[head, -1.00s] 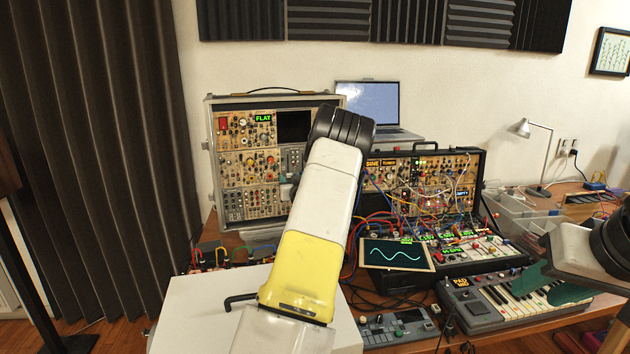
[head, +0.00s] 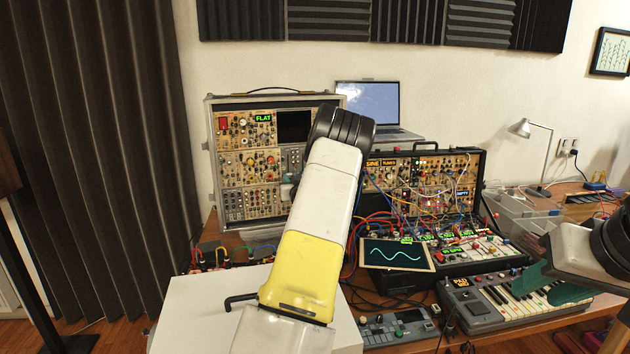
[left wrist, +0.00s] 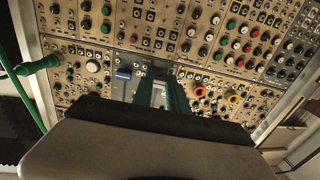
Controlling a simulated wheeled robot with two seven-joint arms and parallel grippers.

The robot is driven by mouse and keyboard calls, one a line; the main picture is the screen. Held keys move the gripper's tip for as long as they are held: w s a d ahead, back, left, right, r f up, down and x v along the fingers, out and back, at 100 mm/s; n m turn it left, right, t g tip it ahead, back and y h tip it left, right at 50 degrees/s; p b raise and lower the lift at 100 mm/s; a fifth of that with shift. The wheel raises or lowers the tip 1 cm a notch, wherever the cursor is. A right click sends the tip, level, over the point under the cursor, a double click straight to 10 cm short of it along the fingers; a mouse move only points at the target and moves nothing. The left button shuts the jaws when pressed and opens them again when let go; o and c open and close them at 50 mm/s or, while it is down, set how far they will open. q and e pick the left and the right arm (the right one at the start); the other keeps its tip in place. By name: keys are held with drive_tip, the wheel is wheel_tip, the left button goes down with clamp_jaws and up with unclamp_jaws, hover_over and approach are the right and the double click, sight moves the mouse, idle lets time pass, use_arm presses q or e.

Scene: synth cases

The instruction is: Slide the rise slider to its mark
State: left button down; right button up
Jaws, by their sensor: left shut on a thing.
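The left wrist view shows a tan synth panel with many knobs and jacks. A slider with a blue cap (left wrist: 122,73) and a pale slot is left of my fingers; I cannot read its label or see a mark. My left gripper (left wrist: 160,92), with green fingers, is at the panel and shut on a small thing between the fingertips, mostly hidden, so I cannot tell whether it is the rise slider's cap. In the head view my left arm covers the right part of the tall synth case (head: 226,190). My right gripper (head: 552,284) hangs above the keyboard; its finger gap is unclear.
A second synth case (head: 462,172) with patch cables stands right of my left arm. A tilted screen (head: 395,256) shows a wave. A small keyboard (head: 470,300), a laptop (head: 368,103) and a lamp (head: 538,160) are on the desk. Loose cables crowd the middle.

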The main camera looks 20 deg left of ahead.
idle(0.7)
use_arm(q)
wheel_tip(320, 180, up, 7)
drive_tip(key=shift+r, duration=0.1)
drive_tip(key=c, duration=1.3)
unclamp_jaws()
drive_tip(key=shift+s+d, duration=0.15)
drive_tip(key=shift+d, duration=0.05)
approach(288, 157)
drive_tip(key=shift+v, duration=0.85)
